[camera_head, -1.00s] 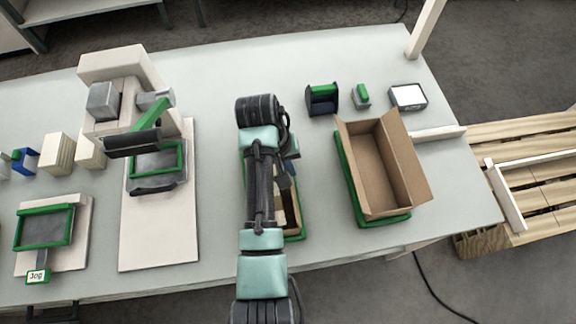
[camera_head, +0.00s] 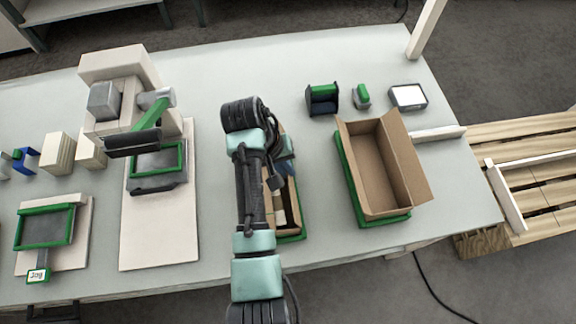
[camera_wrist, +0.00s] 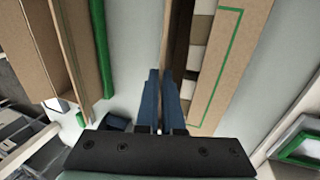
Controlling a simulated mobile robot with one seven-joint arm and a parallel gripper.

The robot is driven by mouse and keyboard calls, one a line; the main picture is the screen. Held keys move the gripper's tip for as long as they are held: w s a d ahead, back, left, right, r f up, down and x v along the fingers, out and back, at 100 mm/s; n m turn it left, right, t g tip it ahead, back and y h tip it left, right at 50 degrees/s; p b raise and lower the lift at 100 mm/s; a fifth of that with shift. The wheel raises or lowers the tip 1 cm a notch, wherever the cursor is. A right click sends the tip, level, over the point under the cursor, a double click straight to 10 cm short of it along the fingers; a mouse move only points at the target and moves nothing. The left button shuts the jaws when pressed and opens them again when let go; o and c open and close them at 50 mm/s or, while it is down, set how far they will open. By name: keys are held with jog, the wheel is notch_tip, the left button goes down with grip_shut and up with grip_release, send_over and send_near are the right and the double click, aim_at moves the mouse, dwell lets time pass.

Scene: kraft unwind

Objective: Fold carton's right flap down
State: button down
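The open brown carton (camera_head: 383,165) stands on a green-edged base (camera_head: 349,180) at the right of the table in the head view. Its right flap (camera_head: 411,160) stands up and leans outward, and its inside looks empty. Cardboard panels of it also show at upper left in the wrist view (camera_wrist: 62,50). My gripper (camera_head: 283,160) is left of the carton, above a second box, partly hidden by my arm.
The second box (camera_head: 292,215), green-edged with pale items inside, lies under my arm. A tape holder (camera_head: 322,99), a small green item (camera_head: 361,96) and a white-topped device (camera_head: 408,97) stand behind the carton. A machine (camera_head: 140,120) stands at left. The table between the boxes is clear.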

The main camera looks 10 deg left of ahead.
jog(key=a+f+t+h+b, duration=0.1)
jog(key=h+b, duration=0.2)
jog(key=a+f+h+b, duration=0.1)
jog(key=h+b, duration=0.2)
jog(key=s+a+f+t+h+b, duration=0.1)
jog(key=h+b, duration=0.1)
jog(key=h, duration=0.1)
jog(key=shift+a+t+b, duration=0.1)
jog(key=shift+t+b, duration=0.2)
jog(key=shift+b, duration=0.1)
jog(key=shift+r+h, duration=0.1)
jog(key=shift+h, duration=0.2)
jog(key=c, duration=1)
grip_release()
jog(key=shift+c, duration=0.2)
